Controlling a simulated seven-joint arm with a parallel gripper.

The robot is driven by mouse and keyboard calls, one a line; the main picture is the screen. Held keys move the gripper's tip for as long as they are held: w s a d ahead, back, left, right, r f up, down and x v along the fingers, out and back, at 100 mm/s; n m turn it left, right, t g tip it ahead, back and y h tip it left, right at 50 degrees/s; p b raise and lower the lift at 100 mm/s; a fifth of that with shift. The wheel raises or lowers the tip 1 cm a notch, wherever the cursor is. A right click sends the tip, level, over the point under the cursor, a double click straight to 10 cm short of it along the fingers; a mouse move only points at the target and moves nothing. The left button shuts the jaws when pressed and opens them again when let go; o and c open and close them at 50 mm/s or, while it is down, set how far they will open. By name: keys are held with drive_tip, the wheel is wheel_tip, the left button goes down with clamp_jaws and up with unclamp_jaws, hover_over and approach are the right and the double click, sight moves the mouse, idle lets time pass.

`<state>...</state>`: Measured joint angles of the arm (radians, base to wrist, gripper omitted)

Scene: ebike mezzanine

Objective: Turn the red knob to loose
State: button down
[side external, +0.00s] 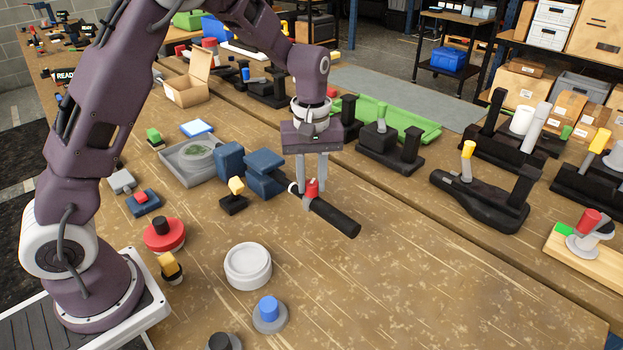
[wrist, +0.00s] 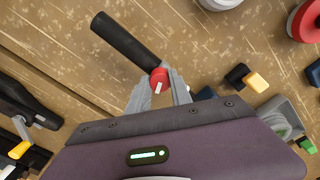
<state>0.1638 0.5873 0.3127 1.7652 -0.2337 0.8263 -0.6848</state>
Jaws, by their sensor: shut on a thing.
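A red knob (side external: 312,187) sits on a black cylindrical handle (side external: 335,217) that lies on the wooden table. My gripper (side external: 311,196) points straight down over it, with its grey fingers on either side of the knob, shut on it. In the wrist view the red knob (wrist: 159,76) shows a pale pointer mark on its top, and the black handle (wrist: 124,42) runs away to the upper left. My gripper (wrist: 160,88) partly covers the knob's sides there. No readable "loose" label shows near the knob.
Dark blue blocks (side external: 264,175) and a small yellow-topped block (side external: 236,187) stand just left of the handle. A white round dial (side external: 248,265) and a blue knob (side external: 268,309) stand nearer the front. Another red knob (side external: 587,221) is at far right. The table's front right is clear.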

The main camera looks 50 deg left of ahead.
sight(311, 183)
drive_tip(key=shift+n, duration=0.6)
drive_tip(key=c, duration=1.1)
unclamp_jaws()
drive_tip(key=shift+c, duration=0.2)
wheel_tip(311, 183, up, 7)
drive_tip(key=shift+r, duration=0.1)
